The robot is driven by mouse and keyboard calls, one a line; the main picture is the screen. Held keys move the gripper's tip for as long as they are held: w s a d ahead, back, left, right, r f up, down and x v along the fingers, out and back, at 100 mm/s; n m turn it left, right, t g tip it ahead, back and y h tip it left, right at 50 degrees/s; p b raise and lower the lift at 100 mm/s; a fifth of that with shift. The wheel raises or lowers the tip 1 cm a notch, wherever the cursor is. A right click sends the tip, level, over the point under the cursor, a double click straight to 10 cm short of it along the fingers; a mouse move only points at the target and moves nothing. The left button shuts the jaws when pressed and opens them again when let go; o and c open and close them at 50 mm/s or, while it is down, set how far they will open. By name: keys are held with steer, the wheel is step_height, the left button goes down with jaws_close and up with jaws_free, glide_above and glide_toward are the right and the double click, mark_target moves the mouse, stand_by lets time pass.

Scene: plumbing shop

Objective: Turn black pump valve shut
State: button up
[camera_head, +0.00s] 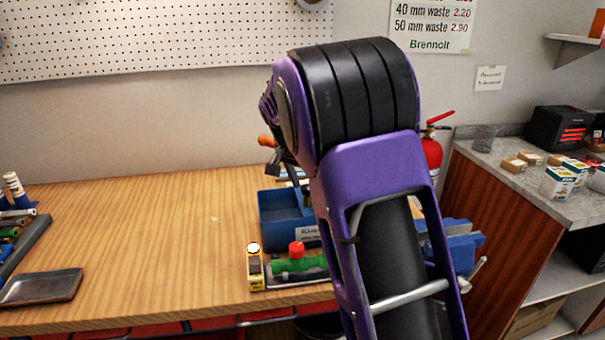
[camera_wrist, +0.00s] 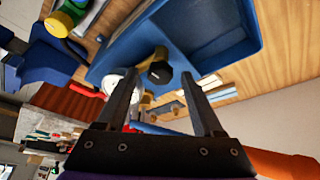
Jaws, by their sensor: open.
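A black faceted knob (camera_wrist: 159,73), which looks like the black pump valve, sits on a brass fitting (camera_wrist: 160,54) in the wrist view. My gripper (camera_wrist: 160,75) is open, and its two dark fingers point towards the knob. The knob appears between the fingertips with a gap on each side; I cannot tell whether it is at their depth. A white round part (camera_wrist: 119,84) shows behind the left finger. In the head view my arm hides the valve and most of the gripper.
A blue tray or bin (camera_head: 279,212) stands on the wooden bench (camera_head: 150,240). A green valve with a red cap (camera_head: 297,263) and a yellow tape measure (camera_head: 255,272) lie before it. A blue vice (camera_head: 462,245) is right of my arm. The bench's left middle is clear.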

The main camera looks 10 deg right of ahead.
steer(key=p+v, duration=0.1)
steer(key=v, duration=1.6)
steer(key=shift+s+a+r, duration=0.1)
steer(key=shift+s+r, duration=0.05)
